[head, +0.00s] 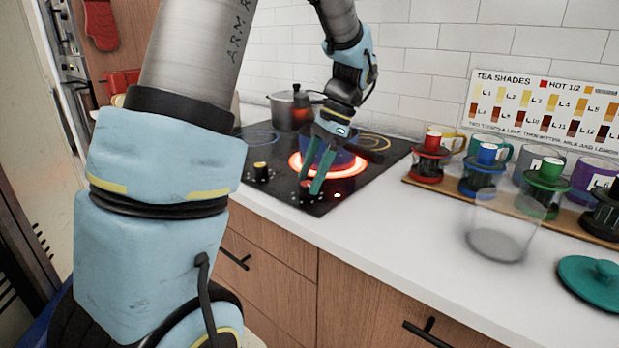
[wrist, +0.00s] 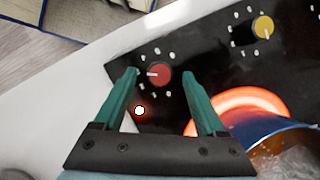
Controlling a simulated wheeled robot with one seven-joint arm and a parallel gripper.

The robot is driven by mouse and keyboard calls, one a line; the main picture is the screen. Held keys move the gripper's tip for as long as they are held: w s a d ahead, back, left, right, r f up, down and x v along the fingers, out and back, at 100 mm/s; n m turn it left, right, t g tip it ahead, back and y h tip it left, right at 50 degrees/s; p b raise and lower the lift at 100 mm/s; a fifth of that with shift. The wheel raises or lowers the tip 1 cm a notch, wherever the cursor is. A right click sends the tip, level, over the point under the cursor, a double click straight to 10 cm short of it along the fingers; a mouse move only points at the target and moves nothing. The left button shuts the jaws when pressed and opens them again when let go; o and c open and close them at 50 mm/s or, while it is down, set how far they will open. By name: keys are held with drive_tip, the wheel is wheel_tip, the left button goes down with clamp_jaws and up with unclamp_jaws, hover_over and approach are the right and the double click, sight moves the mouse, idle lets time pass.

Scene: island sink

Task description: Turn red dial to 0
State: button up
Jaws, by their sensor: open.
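The red dial (wrist: 159,75) sits on the black cooktop panel with white marks around it. Its white pointer line points left in the wrist view. The red dial also shows in the head view (head: 306,184), partly behind the fingers. My gripper (wrist: 160,73) has its two green fingers open, one on each side of the red dial, with a visible gap on both sides. In the head view my gripper (head: 312,186) reaches down to the front of the cooktop. I cannot read the numbers around the dial clearly.
A burner (wrist: 245,98) glows orange beside the fingers, with a blue pot (wrist: 262,130) on it. A yellow dial (wrist: 263,27) is on the same panel. A steel pot (head: 291,108) stands at the back. Cups and coloured dispensers line the counter (head: 400,225) to the right.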

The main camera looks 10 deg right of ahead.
drive_tip(key=shift+a+f, duration=0.25)
drive_tip(key=shift+f, duration=0.25)
clamp_jaws()
idle(0.3)
